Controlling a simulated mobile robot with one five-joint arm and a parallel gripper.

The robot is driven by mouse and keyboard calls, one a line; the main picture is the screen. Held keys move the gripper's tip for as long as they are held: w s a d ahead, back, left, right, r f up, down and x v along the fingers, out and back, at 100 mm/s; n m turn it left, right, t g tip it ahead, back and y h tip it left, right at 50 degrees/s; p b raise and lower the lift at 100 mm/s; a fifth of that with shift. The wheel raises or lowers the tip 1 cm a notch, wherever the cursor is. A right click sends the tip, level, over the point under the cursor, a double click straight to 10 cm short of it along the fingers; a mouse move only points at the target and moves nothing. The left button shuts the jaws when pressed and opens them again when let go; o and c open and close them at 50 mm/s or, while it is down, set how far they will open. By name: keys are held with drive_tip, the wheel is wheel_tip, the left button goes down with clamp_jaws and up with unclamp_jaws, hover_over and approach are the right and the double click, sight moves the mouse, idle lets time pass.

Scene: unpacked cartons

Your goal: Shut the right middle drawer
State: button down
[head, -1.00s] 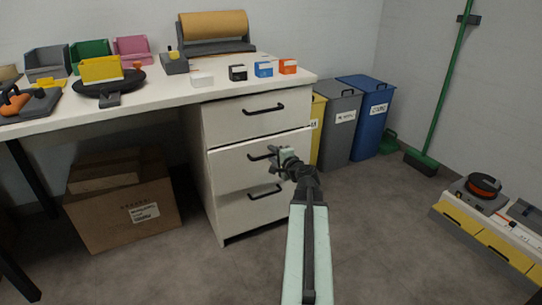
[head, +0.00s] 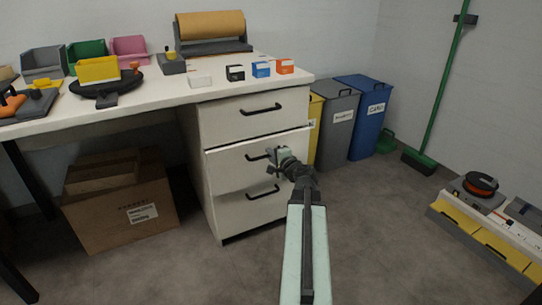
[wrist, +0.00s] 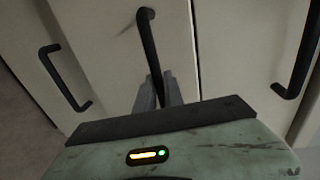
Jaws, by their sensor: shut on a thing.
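The white drawer unit (head: 208,190) under the right end of the desk has three stacked drawers with black bar handles. The middle drawer (head: 225,173) stands out a little past the top drawer (head: 225,122), and its upper edge shows. My gripper (head: 276,157) is at the right part of the middle drawer's handle (head: 254,157). In the wrist view my gripper's fingers (wrist: 158,92) are closed around one end of that handle (wrist: 147,40). The fingers hide part of the handle. The bottom drawer (head: 235,210) looks closed.
Yellow, grey (head: 337,125) and blue bins (head: 374,118) stand right of the drawers. A cardboard box (head: 120,215) sits under the desk (head: 150,100). A low unit with yellow fronts (head: 490,243) is at the far right. The floor (head: 380,230) between is clear.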

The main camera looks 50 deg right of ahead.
idle(0.8)
drive_tip(key=x, duration=0.2)
drive_tip(key=shift+w+d+r, duration=0.2)
drive_tip(key=shift+w+r, duration=0.05)
drive_tip(key=shift+w, duration=0.05)
drive_tip(key=c, duration=1.5)
unclamp_jaws()
drive_tip(key=shift+o, duration=0.2)
drive_tip(key=shift+a, duration=0.1)
